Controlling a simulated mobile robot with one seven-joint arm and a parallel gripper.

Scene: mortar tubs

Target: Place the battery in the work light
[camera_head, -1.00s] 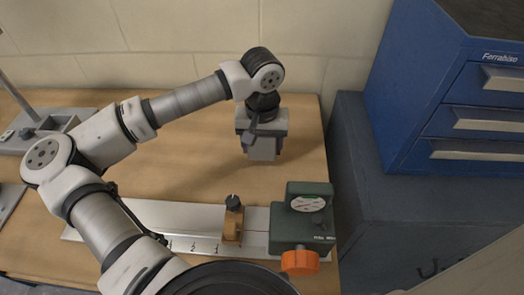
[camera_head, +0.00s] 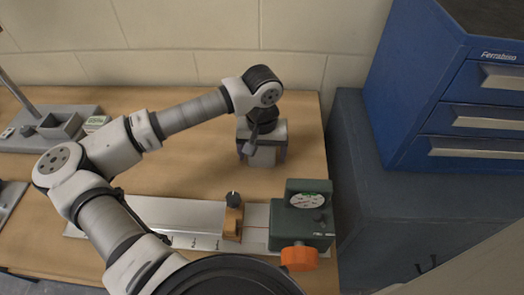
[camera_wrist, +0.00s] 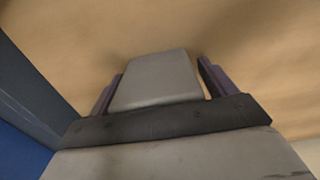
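A plain grey block, which I take for the battery (camera_wrist: 158,80), stands on the wooden table near the back right; it also shows under my gripper in the head view (camera_head: 262,157). My gripper (camera_head: 263,152) points down over it. In the wrist view the dark fingers of my gripper (camera_wrist: 160,84) are apart on either side of the block, with a thin gap at the right finger; contact at the left is unclear. A grey base with an open bay and a post, likely the work light (camera_head: 30,142), stands at the far left, cut by the frame edge.
A green gauge device (camera_head: 302,222) with an orange knob sits at the table's front right, on a pale scaled rail with a wooden slider (camera_head: 233,218). Blue drawers (camera_head: 450,110) stand right; a wall is behind.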

